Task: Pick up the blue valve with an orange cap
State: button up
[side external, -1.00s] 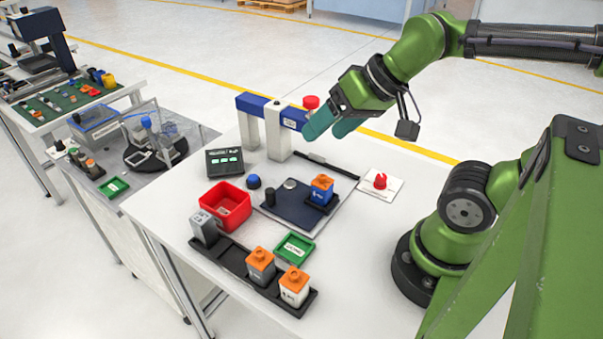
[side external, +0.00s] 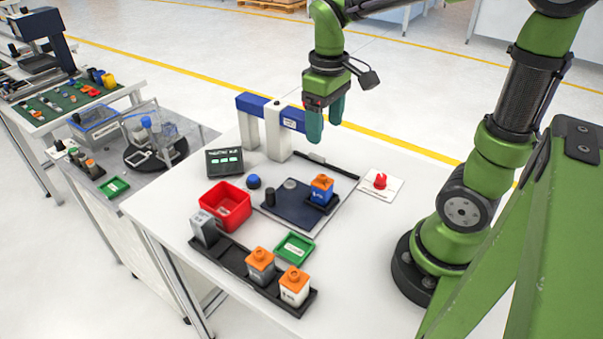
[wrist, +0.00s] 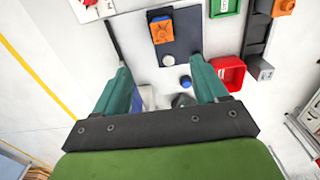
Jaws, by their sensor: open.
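The blue valve with an orange cap (side external: 321,190) stands upright on the right part of a dark blue plate (side external: 290,213). In the wrist view the valve (wrist: 161,30) shows near the top, beyond my fingertips, with its orange cap towards me. My gripper (side external: 325,125) points down above the table, behind and above the valve, near the blue-and-white frame. Its two teal fingers are apart, with nothing held between them. In the wrist view my gripper (wrist: 165,75) is open, and the valve lies outside the fingers.
A blue-and-white frame (side external: 278,130) stands behind the plate. A red bin (side external: 225,206), a green tray (side external: 295,248) and a black rack (side external: 236,262) with grey and white orange-capped valves are in front and left. A red button (side external: 380,181) sits at right. The table's right front is clear.

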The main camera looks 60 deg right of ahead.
aim_at(323, 181)
jog(key=f, duration=1.6)
jog(key=shift+s+a+f, duration=0.2)
jog(key=shift+a+f, duration=0.05)
jog(key=shift+f, duration=0.15)
